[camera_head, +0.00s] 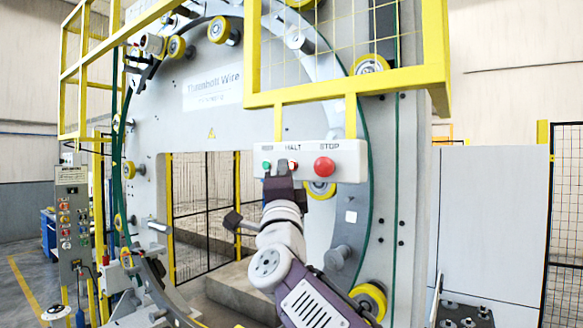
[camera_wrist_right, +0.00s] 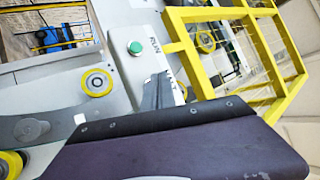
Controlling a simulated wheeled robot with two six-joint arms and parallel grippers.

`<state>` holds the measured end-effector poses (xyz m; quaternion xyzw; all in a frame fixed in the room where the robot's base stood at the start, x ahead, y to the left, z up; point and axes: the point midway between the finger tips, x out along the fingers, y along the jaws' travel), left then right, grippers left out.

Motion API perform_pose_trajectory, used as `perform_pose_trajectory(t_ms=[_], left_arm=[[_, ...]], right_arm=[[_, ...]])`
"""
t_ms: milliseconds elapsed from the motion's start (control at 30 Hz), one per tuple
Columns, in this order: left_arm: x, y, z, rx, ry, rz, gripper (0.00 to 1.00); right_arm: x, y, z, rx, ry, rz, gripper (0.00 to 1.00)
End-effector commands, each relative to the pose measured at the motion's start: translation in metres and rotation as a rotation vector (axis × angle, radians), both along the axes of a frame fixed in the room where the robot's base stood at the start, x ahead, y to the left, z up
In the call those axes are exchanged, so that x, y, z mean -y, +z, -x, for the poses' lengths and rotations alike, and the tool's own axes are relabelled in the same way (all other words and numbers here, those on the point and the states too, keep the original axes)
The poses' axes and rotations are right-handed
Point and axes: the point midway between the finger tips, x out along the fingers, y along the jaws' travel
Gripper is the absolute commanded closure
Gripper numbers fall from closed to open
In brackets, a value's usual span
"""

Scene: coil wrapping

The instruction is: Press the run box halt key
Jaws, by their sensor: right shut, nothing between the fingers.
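The run box (camera_head: 345,150) is a white panel hung below a yellow guard, with a green key (camera_head: 266,166) at its left end. The small red halt key (camera_head: 293,165) sits under the HALT label, partly hidden by my gripper. A large red stop button (camera_head: 324,167) is to its right. My right gripper (camera_head: 281,168) is shut and empty, its tip in front of the box between the green and halt keys. I cannot tell whether it touches. In the right wrist view, the fingers (camera_wrist_right: 158,90) lie beside the green key (camera_wrist_right: 135,47), and the halt key is hidden. My left gripper is out of view.
The big grey wrapping ring (camera_head: 205,60) with yellow rollers stands behind the box. The yellow mesh guard (camera_head: 347,88) overhangs it closely. A control pillar (camera_head: 72,215) with several buttons stands at far left. A grey cabinet (camera_head: 490,220) is at right.

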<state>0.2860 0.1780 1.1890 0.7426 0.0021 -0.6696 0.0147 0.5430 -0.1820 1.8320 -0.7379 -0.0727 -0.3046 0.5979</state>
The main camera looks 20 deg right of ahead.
Motion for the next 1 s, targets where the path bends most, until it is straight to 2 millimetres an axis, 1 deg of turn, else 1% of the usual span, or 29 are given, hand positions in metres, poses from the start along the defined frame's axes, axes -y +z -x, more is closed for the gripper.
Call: perform_pose_trajectory(t_ms=[267, 600, 733, 1000], left_arm=[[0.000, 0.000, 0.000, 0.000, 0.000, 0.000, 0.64], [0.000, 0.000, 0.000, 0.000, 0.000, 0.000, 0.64], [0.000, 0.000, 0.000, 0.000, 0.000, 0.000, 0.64], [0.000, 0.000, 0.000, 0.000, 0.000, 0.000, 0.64]], right_arm=[[-0.003, 0.000, 0.002, 0.001, 0.001, 0.001, 1.00], [-0.030, 0.000, 0.022, -0.001, 0.003, 0.001, 1.00], [-0.038, 0.000, 0.029, 0.000, 0.002, 0.001, 1.00], [-0.039, 0.000, 0.031, 0.000, -0.001, 0.001, 1.00]])
